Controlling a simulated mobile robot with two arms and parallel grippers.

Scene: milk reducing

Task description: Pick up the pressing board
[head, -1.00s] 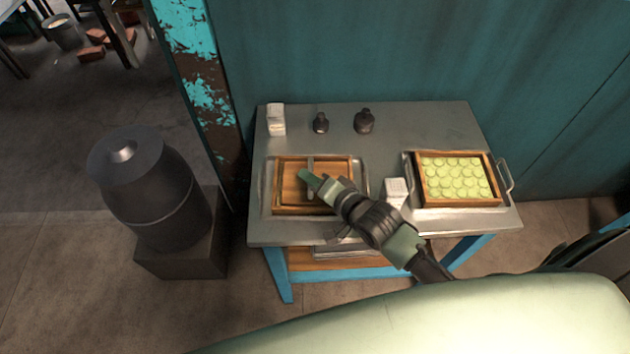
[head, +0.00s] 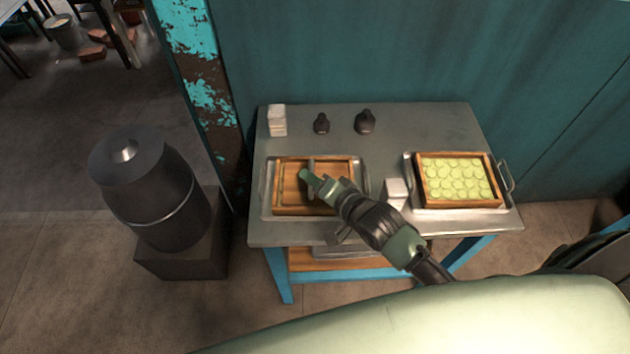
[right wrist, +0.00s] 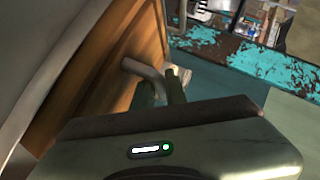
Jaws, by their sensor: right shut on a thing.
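The pressing board (head: 292,192) is a brown wooden panel with a grey metal handle across its middle. It sits within a wooden frame on a metal tray (head: 266,203) at the left of the grey table. My right gripper (head: 309,180) is shut on the handle, its green fingers partly covering it. In the right wrist view the fingers (right wrist: 163,88) close around the bent grey handle, with the wooden board (right wrist: 112,80) beside them. I cannot tell whether the board is lifted off what lies below it. My left gripper is not in view.
A second tray with a wooden frame (head: 491,203) of pale green round pieces stands at the right. A white block (head: 396,192) is close to my right arm. Another white stack (head: 277,120) and two dark weights (head: 365,122) (head: 321,124) stand at the table's back. The table's (head: 430,125) back right is clear.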

